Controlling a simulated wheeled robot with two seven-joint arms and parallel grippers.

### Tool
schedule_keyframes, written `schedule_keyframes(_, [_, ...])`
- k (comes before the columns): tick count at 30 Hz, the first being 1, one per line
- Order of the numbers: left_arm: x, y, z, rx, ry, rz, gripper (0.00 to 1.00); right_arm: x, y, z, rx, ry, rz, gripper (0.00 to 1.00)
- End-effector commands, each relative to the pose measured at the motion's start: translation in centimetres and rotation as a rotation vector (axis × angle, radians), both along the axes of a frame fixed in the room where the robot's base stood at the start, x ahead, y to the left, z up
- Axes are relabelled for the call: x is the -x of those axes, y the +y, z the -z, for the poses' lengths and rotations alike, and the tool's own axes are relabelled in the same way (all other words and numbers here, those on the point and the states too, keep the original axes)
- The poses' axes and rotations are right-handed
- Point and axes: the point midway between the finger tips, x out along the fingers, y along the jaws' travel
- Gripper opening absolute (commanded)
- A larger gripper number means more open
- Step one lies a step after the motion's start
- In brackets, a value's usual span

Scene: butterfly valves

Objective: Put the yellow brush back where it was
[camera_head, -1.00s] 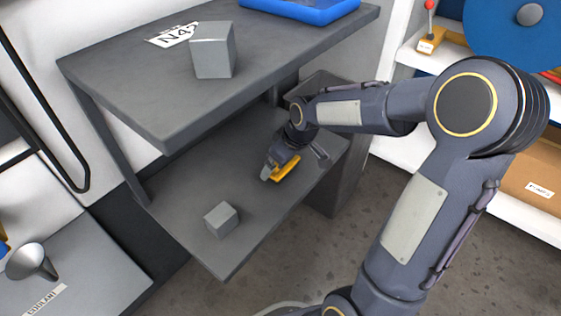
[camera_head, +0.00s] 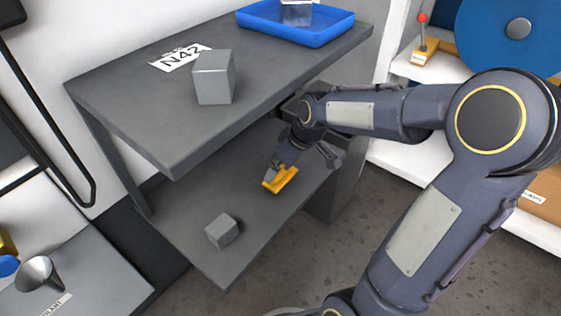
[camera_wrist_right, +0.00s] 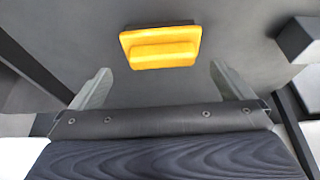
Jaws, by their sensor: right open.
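The yellow brush (camera_head: 280,179) lies on the grey lower shelf (camera_head: 195,205) in the head view. In the right wrist view the brush (camera_wrist_right: 160,46) is a flat yellow block with a raised bar, just beyond the fingertips. My right gripper (camera_head: 300,165) is above and behind the brush in the head view. In the wrist view its two pale fingers (camera_wrist_right: 160,82) are spread wide with nothing between them. I cannot tell the exact height gap to the brush. My left gripper is not in view.
A small grey cube (camera_head: 221,231) sits on the lower shelf near its front edge. The upper shelf (camera_head: 140,115) overhangs, with a grey block (camera_head: 214,77) and a blue tray (camera_head: 300,37). A dark bin-like box (camera_head: 335,195) stands beside the lower shelf. Bare shelf surrounds the brush.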

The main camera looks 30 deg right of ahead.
Motion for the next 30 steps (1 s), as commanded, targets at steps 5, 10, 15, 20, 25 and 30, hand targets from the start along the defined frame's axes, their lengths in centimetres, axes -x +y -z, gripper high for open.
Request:
schedule_keyframes(5, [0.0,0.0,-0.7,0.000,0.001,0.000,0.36,1.0,-0.1,-1.9,-0.005,-0.003,0.008,1.00])
schedule_keyframes(10, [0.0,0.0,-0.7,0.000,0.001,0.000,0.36,5.7,1.4,-4.6,-0.078,-0.020,0.113,1.00])
schedule_keyframes(15, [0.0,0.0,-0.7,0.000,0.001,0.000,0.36,13.3,4.4,-6.1,-0.220,-0.027,0.284,1.00])
schedule_keyframes(20, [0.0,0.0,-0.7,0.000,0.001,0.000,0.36,18.4,6.7,-5.6,-0.338,-0.020,0.399,1.00])
schedule_keyframes(25, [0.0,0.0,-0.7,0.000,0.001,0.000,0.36,20.5,7.8,-5.0,-0.395,-0.009,0.453,1.00])
schedule_keyframes(30, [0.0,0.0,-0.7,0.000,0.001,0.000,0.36,20.7,7.9,-4.9,-0.401,-0.006,0.457,1.00])
